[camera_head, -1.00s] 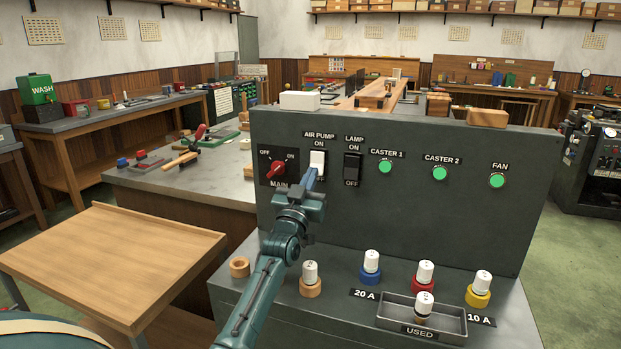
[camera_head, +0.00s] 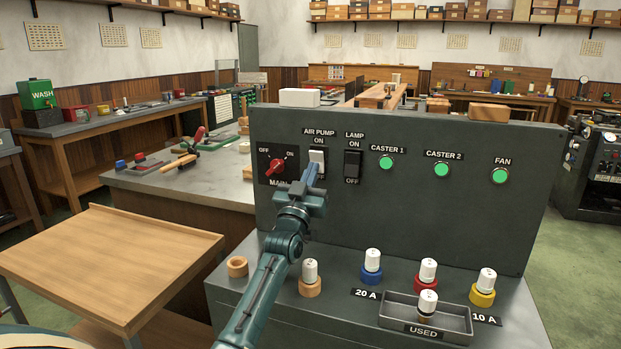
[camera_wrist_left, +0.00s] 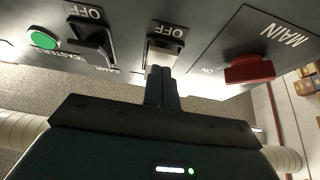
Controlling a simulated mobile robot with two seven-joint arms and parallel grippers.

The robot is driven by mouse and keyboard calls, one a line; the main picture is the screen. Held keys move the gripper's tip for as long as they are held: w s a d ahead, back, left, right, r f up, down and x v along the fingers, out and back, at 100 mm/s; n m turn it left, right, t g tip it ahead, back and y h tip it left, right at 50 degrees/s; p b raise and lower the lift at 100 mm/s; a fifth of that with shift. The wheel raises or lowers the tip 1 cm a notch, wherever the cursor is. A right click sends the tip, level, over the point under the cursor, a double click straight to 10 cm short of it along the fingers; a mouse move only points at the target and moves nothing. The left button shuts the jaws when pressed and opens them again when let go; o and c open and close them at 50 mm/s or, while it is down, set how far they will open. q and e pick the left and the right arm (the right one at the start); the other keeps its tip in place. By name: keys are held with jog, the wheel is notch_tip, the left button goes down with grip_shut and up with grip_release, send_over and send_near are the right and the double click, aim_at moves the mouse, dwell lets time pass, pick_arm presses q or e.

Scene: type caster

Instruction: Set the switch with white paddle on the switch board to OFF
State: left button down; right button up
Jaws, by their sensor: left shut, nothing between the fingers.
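The switch with the white paddle (camera_head: 317,156) is on the grey switch board (camera_head: 430,215), under the AIR PUMP and ON labels. My left gripper (camera_head: 313,167) is shut and empty, its fingertips at the lower part of this switch and covering it. In the left wrist view the shut fingers (camera_wrist_left: 161,80) point at the white paddle (camera_wrist_left: 162,54), beside the OFF label (camera_wrist_left: 172,32). I cannot tell whether they touch it, nor clearly which way the paddle is tilted. My right gripper is not in view.
The red MAIN knob (camera_head: 277,167) is just left of the switch, and the black LAMP switch (camera_head: 352,165) just right. Green lights for CASTER 1 (camera_head: 386,162), CASTER 2 and FAN are farther right. Fuses and a USED tray (camera_head: 385,315) stand on the ledge below.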

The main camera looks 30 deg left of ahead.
pick_arm(q)
notch_tip(320, 180, up, 9)
jog(key=shift+r, duration=0.15)
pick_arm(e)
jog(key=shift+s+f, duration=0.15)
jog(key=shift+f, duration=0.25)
pick_arm(q)
jog(key=w+f+p+v, duration=0.1)
jog(key=w+f+v, duration=0.1)
jog(key=v, duration=1.6)
jog(key=shift+a+f+g+p, duration=0.3)
jog(key=shift+f+g, duration=0.1)
jog(key=shift+f, duration=0.3)
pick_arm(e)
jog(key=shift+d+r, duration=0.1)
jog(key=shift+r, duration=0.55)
